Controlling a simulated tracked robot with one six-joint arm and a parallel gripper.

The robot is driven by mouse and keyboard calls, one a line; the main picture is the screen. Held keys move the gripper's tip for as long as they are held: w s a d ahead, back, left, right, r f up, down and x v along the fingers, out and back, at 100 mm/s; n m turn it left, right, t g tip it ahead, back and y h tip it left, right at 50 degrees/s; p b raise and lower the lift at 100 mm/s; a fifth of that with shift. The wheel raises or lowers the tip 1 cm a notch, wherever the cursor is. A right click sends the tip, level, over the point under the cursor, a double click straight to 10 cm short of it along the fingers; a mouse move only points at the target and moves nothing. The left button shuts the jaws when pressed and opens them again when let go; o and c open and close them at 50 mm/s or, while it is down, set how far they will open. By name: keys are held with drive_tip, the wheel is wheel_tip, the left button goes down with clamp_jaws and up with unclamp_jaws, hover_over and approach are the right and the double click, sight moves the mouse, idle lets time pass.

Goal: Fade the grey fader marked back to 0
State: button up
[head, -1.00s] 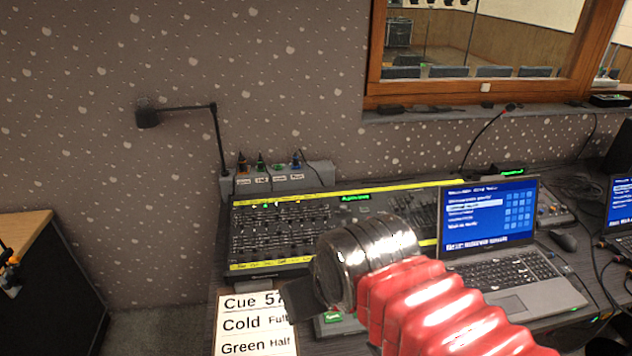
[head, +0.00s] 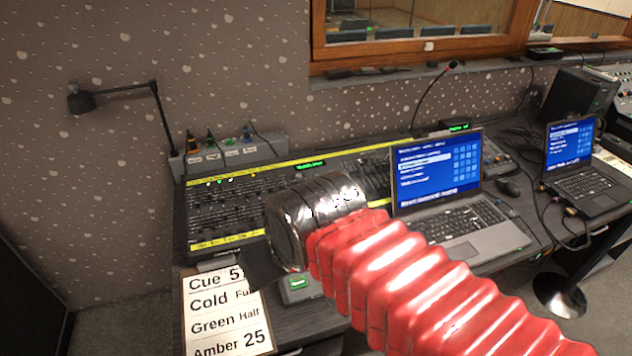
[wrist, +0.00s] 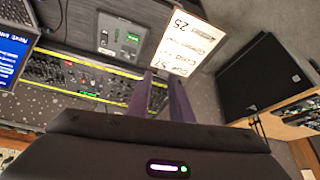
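A long black mixing desk (head: 225,210) with yellow edge strips and many small controls lies on the table. It also shows in the wrist view (wrist: 75,75). Behind it, a grey box (head: 270,146) carries several coloured knobs or plugs above white labels too small to read. I cannot make out a grey fader marked back in either view. My gripper (wrist: 160,78) is open and empty in the wrist view, its two dark fingers apart over the desk's end near the cue sheet. In the head view my red-sleeved arm hides part of the desk.
An open laptop (head: 440,175) stands right of the desk. A lamp (head: 120,93) rises at the left. A gooseneck microphone (head: 430,90) stands behind.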

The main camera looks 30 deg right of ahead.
drive_tip(key=w+d+f+m+g, duration=0.1)
drive_tip(key=w+d+f, duration=0.5)
drive_tip(key=w+d, duration=0.2)
drive_tip(key=w+d+f+m+g, duration=0.1)
drive_tip(key=w+d+f, duration=0.5)
drive_tip(key=w+d, duration=0.3)
drive_tip(key=w+d+f+m+g, duration=0.1)
drive_tip(key=w+d+f, duration=0.5)
drive_tip(key=w, duration=0.9)
drive_tip(key=shift+w+d, duration=0.2)
drive_tip(key=shift+d, duration=1)
drive_tip(key=shift+t+h, duration=0.5)
drive_tip(key=w+r, duration=0.1)
drive_tip(key=w+d+r, duration=0.1)
drive_tip(key=w+r, duration=0.1)
drive_tip(key=w, duration=0.1)
drive_tip(key=shift+w+d, duration=0.1)
drive_tip(key=shift+d, duration=0.2)
drive_tip(key=shift+f, duration=0.1)
drive_tip(key=shift+x, duration=4.4)
